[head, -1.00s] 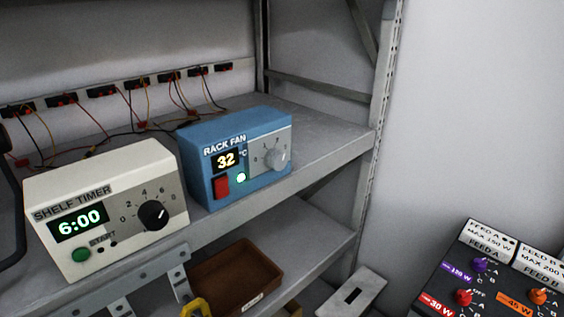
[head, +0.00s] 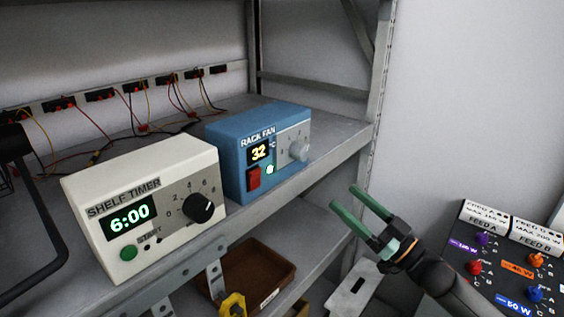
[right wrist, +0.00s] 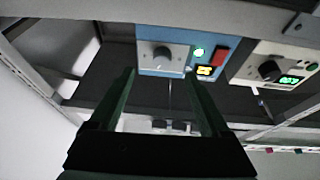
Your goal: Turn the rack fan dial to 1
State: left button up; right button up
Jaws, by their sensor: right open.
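The rack fan (head: 230,165) is a blue box on the shelf, with a display reading 32 °C, a lit green lamp and a red switch. Its grey dial (head: 299,151) is on the right of its front; its pointer setting is too small to read. In the right wrist view, the dial (right wrist: 163,54) shows just beyond the fingertips, roughly between them in the picture. My right gripper (head: 344,197) has green fingers, open and empty, in front of and below right of the dial, apart from it. My left gripper is not in view.
A cream shelf timer (head: 150,165) reading 6:00 stands left of the fan. A brown tray (head: 250,270) sits on the lower shelf. A feed panel (head: 470,250) with coloured knobs is at lower right. A rack post (head: 378,110) rises right of the fan.

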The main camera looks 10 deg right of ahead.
aim_at(306, 156)
jog(key=shift+n+y, duration=0.3)
jog(key=shift+y, duration=0.1)
jog(key=x, duration=0.4)
jog(key=r+p+x, duration=0.1)
jog(key=x, duration=0.4)
jog(key=p+x, duration=0.1)
jog(key=x, duration=0.3)
jog(key=shift+s+r, duration=0.15)
jog(key=shift+r, duration=0.1)
grip_shut()
